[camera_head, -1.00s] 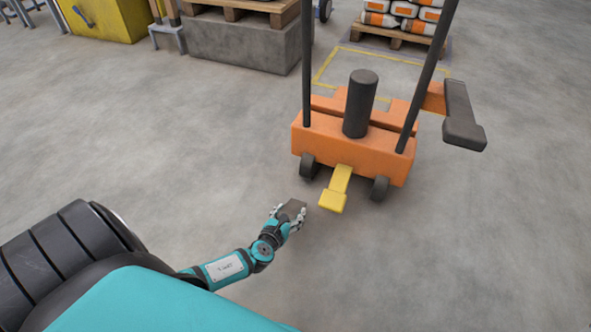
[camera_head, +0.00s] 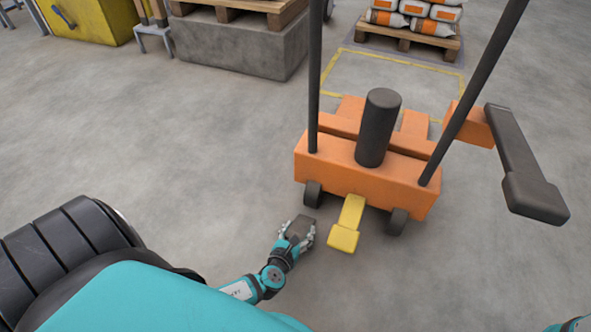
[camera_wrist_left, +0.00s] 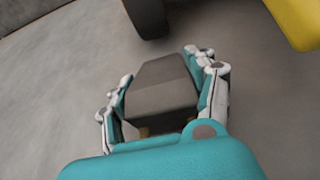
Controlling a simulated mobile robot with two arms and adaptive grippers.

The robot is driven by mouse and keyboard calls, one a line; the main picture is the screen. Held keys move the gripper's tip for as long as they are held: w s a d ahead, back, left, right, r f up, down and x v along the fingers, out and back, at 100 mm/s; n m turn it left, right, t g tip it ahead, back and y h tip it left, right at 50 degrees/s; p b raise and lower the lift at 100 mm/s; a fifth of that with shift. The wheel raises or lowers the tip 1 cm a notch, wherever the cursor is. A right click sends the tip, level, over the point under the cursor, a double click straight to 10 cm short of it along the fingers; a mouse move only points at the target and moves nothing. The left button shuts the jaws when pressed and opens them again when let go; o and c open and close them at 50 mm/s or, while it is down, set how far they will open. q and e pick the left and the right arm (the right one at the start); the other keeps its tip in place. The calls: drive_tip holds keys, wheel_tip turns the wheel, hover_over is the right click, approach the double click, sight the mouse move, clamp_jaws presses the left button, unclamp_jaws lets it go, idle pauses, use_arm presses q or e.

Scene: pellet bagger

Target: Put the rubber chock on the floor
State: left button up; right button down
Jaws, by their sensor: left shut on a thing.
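The rubber chock (camera_head: 300,226) is a dark grey block with sloped faces. My left gripper (camera_head: 298,236) is shut on it, with a finger on each side. In the left wrist view the chock (camera_wrist_left: 162,88) sits between the fingers of the left gripper (camera_wrist_left: 165,95). The concrete floor (camera_head: 170,150) shows around and below it. I cannot tell whether the chock touches the floor. My right gripper is not in view; only a bit of teal shows at the bottom right corner.
An orange pallet truck (camera_head: 350,175) with dark wheels stands just beyond the left gripper. Its yellow pedal (camera_head: 347,222) is close to the right of the chock. A pallet of bags (camera_head: 410,30) and a concrete block (camera_head: 240,45) stand at the back. The floor on the left is clear.

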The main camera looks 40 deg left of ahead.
use_arm(q)
drive_tip(key=shift+r, duration=0.25)
drive_tip(key=shift+d+f, duration=0.1)
drive_tip(key=shift+f, duration=0.15)
drive_tip(key=o, duration=1.4)
